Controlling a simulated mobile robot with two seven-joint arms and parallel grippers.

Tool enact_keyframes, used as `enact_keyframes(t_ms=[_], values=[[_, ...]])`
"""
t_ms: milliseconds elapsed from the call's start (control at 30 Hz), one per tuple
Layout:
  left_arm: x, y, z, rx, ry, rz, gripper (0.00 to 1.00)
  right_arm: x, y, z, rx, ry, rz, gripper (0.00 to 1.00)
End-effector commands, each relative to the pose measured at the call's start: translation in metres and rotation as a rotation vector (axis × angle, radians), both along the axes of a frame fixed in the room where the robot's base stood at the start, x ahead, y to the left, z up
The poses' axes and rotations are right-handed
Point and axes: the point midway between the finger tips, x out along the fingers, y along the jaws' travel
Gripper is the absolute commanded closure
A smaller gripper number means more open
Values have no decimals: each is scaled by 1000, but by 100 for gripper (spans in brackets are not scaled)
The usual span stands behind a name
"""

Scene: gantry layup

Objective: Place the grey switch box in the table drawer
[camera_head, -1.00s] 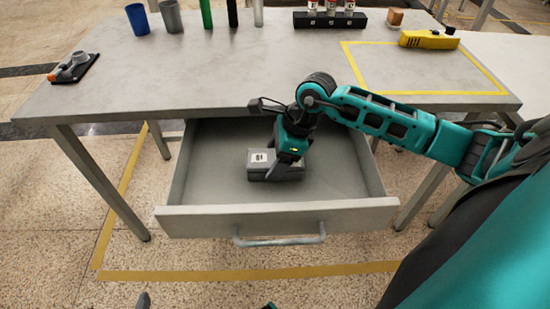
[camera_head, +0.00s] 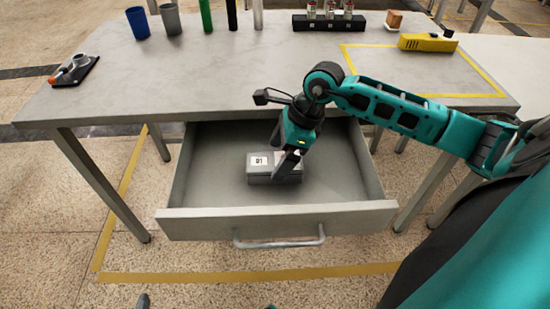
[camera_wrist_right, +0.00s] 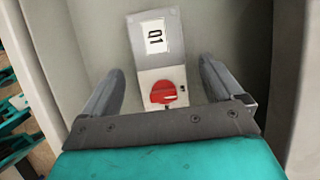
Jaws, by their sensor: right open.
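The grey switch box (camera_head: 262,168) lies on the floor of the open table drawer (camera_head: 215,178), near its middle. In the right wrist view the switch box (camera_wrist_right: 158,55) shows a white label and a red rotary knob (camera_wrist_right: 164,92). My right gripper (camera_head: 284,166) is in the drawer over the right part of the box and hides some of it. In the right wrist view its fingers (camera_wrist_right: 160,85) are spread, one on each side of the box, with gaps between them and the box. My left gripper does not show.
The table top (camera_head: 200,75) is above and behind the drawer. A yellow tool (camera_head: 428,42), a black rack (camera_head: 330,22), cups and tubes stand along its back. An orange-tipped tool (camera_head: 70,70) lies at the left. The drawer handle (camera_head: 280,240) faces the front.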

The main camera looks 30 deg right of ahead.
Motion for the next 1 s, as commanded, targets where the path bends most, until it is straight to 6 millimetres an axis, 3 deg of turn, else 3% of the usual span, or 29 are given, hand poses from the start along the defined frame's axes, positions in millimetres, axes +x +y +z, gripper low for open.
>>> enact_keyframes(t_ms=[33,200,400,1000], values=[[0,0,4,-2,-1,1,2,-2,-6,14,-5,-4,0,6],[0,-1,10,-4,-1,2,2,-9,-18,48,-4,-3,-2,6],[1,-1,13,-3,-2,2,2,-16,-27,74,-3,-1,-1,6],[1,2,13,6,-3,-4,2,-17,-29,83,1,-1,-1,6]])
